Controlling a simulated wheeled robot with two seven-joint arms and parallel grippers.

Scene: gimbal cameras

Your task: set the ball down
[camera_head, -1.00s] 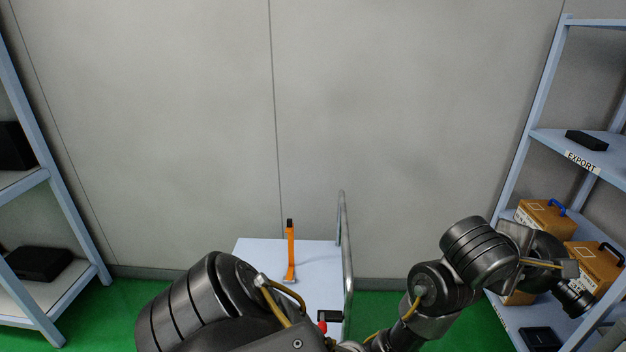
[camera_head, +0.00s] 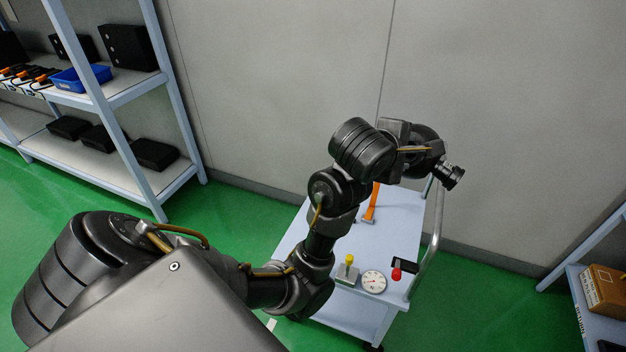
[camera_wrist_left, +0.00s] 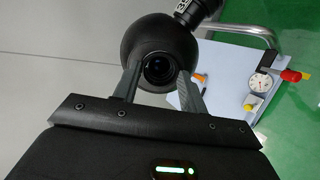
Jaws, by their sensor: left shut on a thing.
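The ball is a large dark sphere with a round lens (camera_wrist_left: 145,35) in the left wrist view. A short black barrel with white lettering (camera_wrist_left: 195,12) is at its upper right. My left gripper (camera_wrist_left: 160,73) is shut on the ball, with one finger on each side of the lens. In the head view my left arm reaches over the trolley (camera_head: 292,250). The hand and ball are hard to tell apart from the dark arm end there. My right gripper is out of view.
On the trolley are a yellow-topped button box (camera_head: 348,272), a white dial gauge (camera_head: 373,281), a red knob (camera_head: 396,274) and an orange tool (camera_head: 371,205). A metal handle (camera_head: 433,235) rises at its right. Shelves with a blue bin (camera_head: 80,78) stand left.

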